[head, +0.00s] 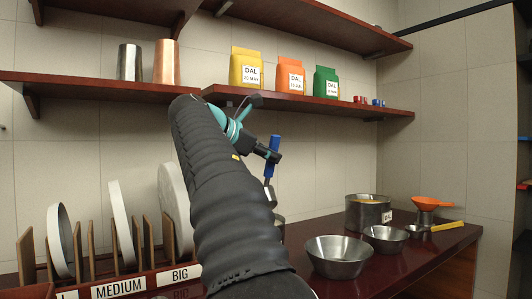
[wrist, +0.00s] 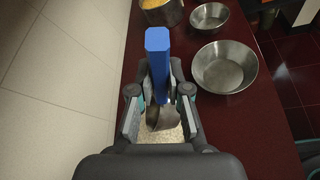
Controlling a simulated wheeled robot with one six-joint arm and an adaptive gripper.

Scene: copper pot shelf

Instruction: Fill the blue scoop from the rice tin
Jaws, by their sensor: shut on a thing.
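The blue scoop has an upright blue handle (head: 270,160) and a metal bowl. My gripper (head: 272,154) is shut on the handle, which also shows between the fingers in the wrist view (wrist: 158,72). In the wrist view the metal scoop bowl (wrist: 163,116) is down at pale grains that look like rice (wrist: 160,133). A grey metal tin (head: 280,228) shows partly behind my arm in the head view, below the scoop; its label is hidden. How much rice is in the scoop bowl cannot be told.
Right of the tin stand a wide steel bowl (head: 338,258), a smaller bowl (head: 385,238), a labelled tin (head: 369,212) with yellow contents, an orange funnel (head: 431,204) and a yellow-handled tool (head: 446,227). A rack of lids (head: 120,225) is at left. A shelf (head: 310,104) with packets hangs above.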

